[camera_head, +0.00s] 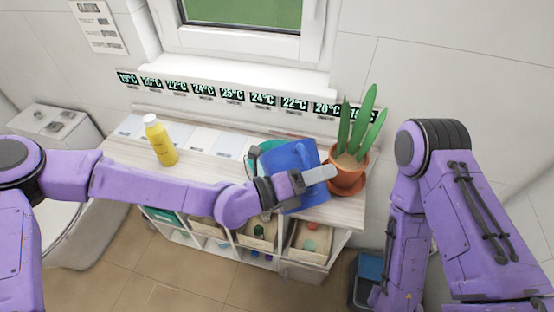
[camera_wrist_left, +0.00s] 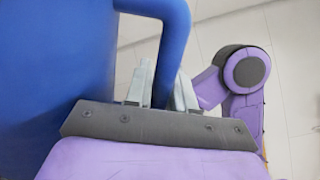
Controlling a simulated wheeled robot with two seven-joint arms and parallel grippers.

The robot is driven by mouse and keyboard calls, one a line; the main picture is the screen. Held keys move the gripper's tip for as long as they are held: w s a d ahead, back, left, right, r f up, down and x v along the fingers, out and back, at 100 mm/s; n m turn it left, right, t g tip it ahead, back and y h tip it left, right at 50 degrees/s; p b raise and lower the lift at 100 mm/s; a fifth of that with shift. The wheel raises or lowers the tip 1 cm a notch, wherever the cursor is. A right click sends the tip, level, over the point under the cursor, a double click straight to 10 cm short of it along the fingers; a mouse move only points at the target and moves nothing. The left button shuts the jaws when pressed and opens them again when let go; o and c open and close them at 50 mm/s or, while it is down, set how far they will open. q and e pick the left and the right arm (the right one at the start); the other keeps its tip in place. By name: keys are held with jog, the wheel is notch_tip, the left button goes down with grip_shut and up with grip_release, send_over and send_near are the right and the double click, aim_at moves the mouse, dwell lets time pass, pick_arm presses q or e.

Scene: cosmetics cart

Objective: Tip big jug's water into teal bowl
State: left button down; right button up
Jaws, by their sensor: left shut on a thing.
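The big blue jug (camera_head: 282,160) is over the right part of the cart top, close to the plant pot, and looks tilted. My left gripper (camera_head: 318,174) is shut on its handle. In the left wrist view the blue handle (camera_wrist_left: 173,50) passes between the fingers, with the jug body (camera_wrist_left: 50,70) at left. The teal bowl (camera_head: 254,152) is behind the jug, with only part of its rim showing. The jug's mouth and any water cannot be made out. My right arm is at the right; its gripper is out of view.
A yellow bottle (camera_head: 160,140) stands on the left of the cart top (camera_head: 125,155). A potted plant (camera_head: 347,172) stands at the right end, very close to my left gripper. Bins (camera_head: 305,242) fill the shelves below. A wall with a window stands behind.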

aim_at(313, 155)
pick_arm(q)
jog(key=shift+w+r, duration=0.15)
jog(key=shift+r, duration=0.1)
jog(key=shift+w+a+n, duration=0.1)
jog(key=shift+w+n, duration=0.05)
jog(key=shift+n, duration=0.15)
jog(key=shift+w+a+r+n+b, duration=0.2)
jog(key=shift+w+n+b, duration=0.25)
jog(key=shift+b, duration=0.4)
dwell(0.5)
jog(key=shift+w+b, duration=0.25)
jog(key=shift+b, duration=0.05)
jog(key=shift+r, duration=0.1)
jog(key=shift+w+a+r+n, duration=0.1)
jog(key=shift+w+n, duration=0.1)
jog(key=shift+n, duration=0.05)
jog(key=shift+w+a+r+n+b, duration=0.15)
jog(key=shift+w+r+n+b, duration=0.15)
jog(key=shift+w+b, duration=0.15)
jog(key=shift+w, duration=0.15)
